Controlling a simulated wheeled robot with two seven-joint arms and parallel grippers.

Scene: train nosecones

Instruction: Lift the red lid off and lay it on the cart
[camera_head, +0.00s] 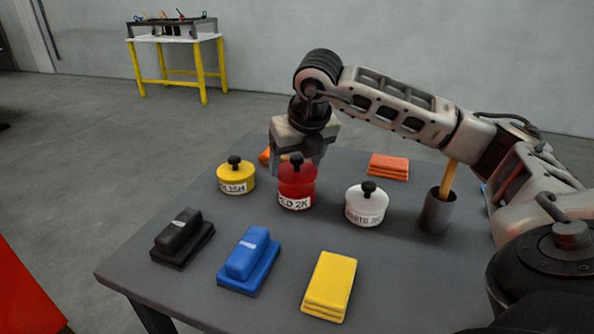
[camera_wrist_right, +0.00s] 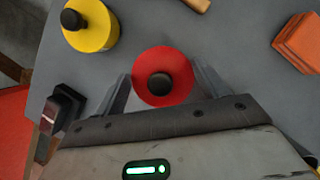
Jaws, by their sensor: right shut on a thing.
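The red tin (camera_head: 296,197) with a white label stands on the grey table between a yellow tin and a white tin. Its red lid (camera_head: 297,173) with a black knob is at the top of it, and a clear gap between lid and tin cannot be made out. My right gripper (camera_head: 297,160) is shut on the red lid, which sits between its fingers in the right wrist view (camera_wrist_right: 160,92). A red surface (camera_head: 28,290), perhaps the cart, shows at the lower left, bare where visible. My left gripper is not in view.
The yellow tin (camera_head: 236,178) and white tin (camera_head: 367,205) stand close by. A black block (camera_head: 182,240), blue block (camera_head: 249,262) and yellow cloth stack (camera_head: 329,285) lie in front. An orange stack (camera_head: 388,166) and grey cup (camera_head: 437,212) are at right.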

